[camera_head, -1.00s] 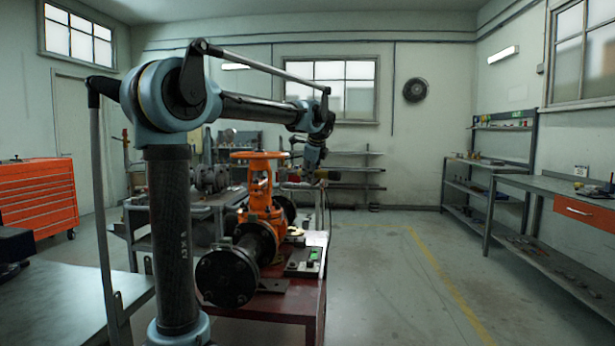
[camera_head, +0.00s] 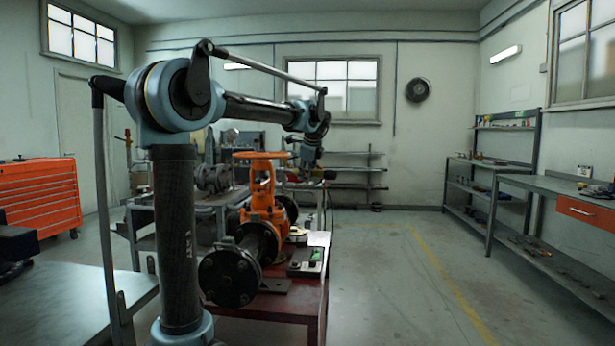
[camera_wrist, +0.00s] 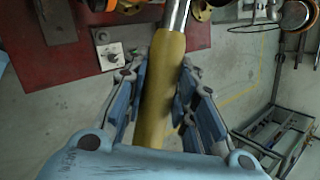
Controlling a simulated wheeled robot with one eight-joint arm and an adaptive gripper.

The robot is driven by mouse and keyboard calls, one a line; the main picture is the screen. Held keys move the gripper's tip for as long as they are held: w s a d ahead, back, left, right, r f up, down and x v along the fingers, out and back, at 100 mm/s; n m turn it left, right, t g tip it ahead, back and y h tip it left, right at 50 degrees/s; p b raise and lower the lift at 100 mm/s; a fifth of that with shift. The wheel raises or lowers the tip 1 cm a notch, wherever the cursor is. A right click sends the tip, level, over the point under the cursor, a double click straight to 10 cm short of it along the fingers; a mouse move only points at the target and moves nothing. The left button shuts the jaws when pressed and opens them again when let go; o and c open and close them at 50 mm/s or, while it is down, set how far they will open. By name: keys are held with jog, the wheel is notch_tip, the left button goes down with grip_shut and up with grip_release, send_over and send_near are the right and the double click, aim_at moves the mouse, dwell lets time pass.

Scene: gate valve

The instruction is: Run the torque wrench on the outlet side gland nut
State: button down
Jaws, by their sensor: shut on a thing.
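The torque wrench (camera_wrist: 165,88) shows in the wrist view as a thick yellow handle with a bright metal shaft running out of the top edge. My gripper (camera_wrist: 164,75) has its blue fingers on both sides of this handle and is shut on it. The wrench's working end is out of the wrist view. In the head view, my gripper (camera_head: 309,172) is beyond and right of the orange gate valve (camera_head: 262,205), near handwheel height. The outlet side gland nut is too small or hidden to make out, so contact with the wrench cannot be told.
The valve's dark flanged pipe (camera_head: 230,277) lies on a red table (camera_head: 313,292). A small box with a green display (camera_head: 314,257) sits near the table's right edge. A grey trolley (camera_head: 225,198) stands behind. Floor right of the table is clear, before shelves and a workbench (camera_head: 540,186).

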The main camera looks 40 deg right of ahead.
aim_at(282, 169)
jog(key=shift+w+a, duration=0.55)
jog(key=shift+w, duration=1.2)
jog(key=shift+w+a, duration=0.6)
jog(key=shift+w, duration=1.1)
jog(key=shift+w+a, duration=0.55)
jog(key=shift+w, duration=1.2)
jog(key=shift+w+a, duration=0.15)
jog(key=shift+w, duration=0.25)
jog(key=shift+f, duration=1.3)
jog(key=shift+r, duration=1.6)
jog(key=shift+s, duration=0.1)
